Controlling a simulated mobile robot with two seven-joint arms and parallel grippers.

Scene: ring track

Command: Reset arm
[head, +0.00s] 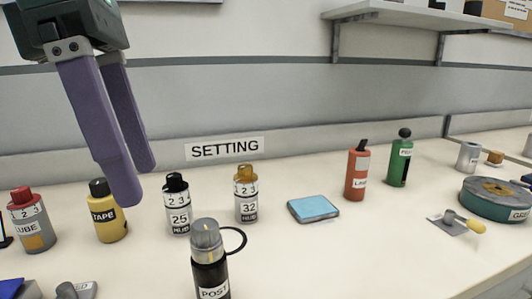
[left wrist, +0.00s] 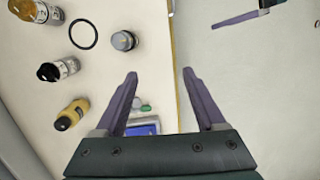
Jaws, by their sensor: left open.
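My left gripper (head: 134,184) hangs at the upper left in the head view, above the bench and the yellow TAPE bottle. Its purple fingers are apart with nothing between them, as the left wrist view also shows (left wrist: 160,73). The dark POST bottle (head: 211,272) with a grey top stands at the front. A thin black ring (head: 245,240) shows beside its top; in the left wrist view the ring (left wrist: 96,34) appears apart from the bottle top (left wrist: 123,41). A purple finger (left wrist: 230,19), apparently of my right gripper, shows at the top right there; its opening cannot be told.
LUBE (head: 33,225), TAPE (head: 107,218), 25 HUB (head: 177,210) and 32 HUB (head: 246,200) bottles stand in a row. A blue pad (head: 313,208), red bottle (head: 357,177), green bottle (head: 399,165) and round green tin (head: 492,200) are rightward.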

